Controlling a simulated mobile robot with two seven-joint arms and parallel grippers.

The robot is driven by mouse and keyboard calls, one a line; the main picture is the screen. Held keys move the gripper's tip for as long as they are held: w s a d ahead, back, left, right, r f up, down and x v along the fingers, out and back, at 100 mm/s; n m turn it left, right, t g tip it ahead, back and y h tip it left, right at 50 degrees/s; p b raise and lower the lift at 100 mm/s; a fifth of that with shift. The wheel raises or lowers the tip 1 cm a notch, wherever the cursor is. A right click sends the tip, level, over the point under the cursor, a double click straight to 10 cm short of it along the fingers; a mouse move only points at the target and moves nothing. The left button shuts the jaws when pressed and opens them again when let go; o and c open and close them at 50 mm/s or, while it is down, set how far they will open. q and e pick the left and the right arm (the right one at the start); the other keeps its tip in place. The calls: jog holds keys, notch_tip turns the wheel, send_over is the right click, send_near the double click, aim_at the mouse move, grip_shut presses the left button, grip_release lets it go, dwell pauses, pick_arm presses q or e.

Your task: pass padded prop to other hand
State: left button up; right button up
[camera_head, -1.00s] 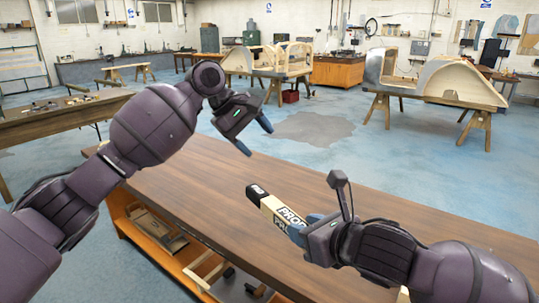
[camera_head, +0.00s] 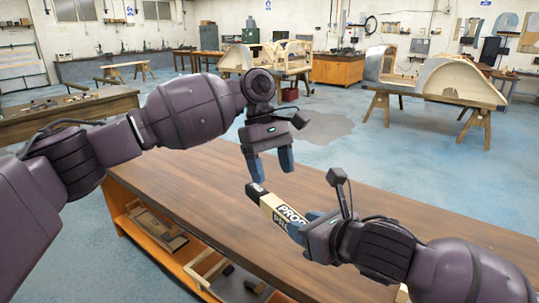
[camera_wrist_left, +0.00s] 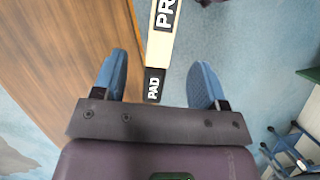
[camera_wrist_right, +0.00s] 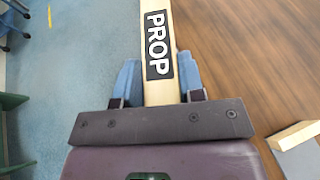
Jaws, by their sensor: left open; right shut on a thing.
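The padded prop (camera_head: 275,208) is a pale wooden bar with black lettered labels and a dark end. My right gripper (camera_head: 314,225) is shut on its near part and holds it over the table. The right wrist view shows the prop (camera_wrist_right: 157,85) between the blue fingers (camera_wrist_right: 157,80). My left gripper (camera_head: 271,170) is open, its fingers pointing down, just above the prop's free end. In the left wrist view the prop's PAD end (camera_wrist_left: 153,85) lies between the open fingers (camera_wrist_left: 160,75), with gaps on both sides. The fingers do not appear to touch it.
The wooden tabletop (camera_head: 190,175) is bare under both grippers. Its orange shelf below (camera_head: 150,235) holds trays and a wooden frame. Wooden bodyframes on trestles (camera_head: 440,85) and a side bench (camera_head: 70,112) stand farther back on the blue floor.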

aim_at(281, 205)
pick_arm(q)
jog(key=x, duration=0.9)
jog(key=shift+w, duration=0.1)
jog(key=c, duration=0.9)
jog(key=shift+c, duration=1.1)
pick_arm(e)
jog(key=o, duration=1.1)
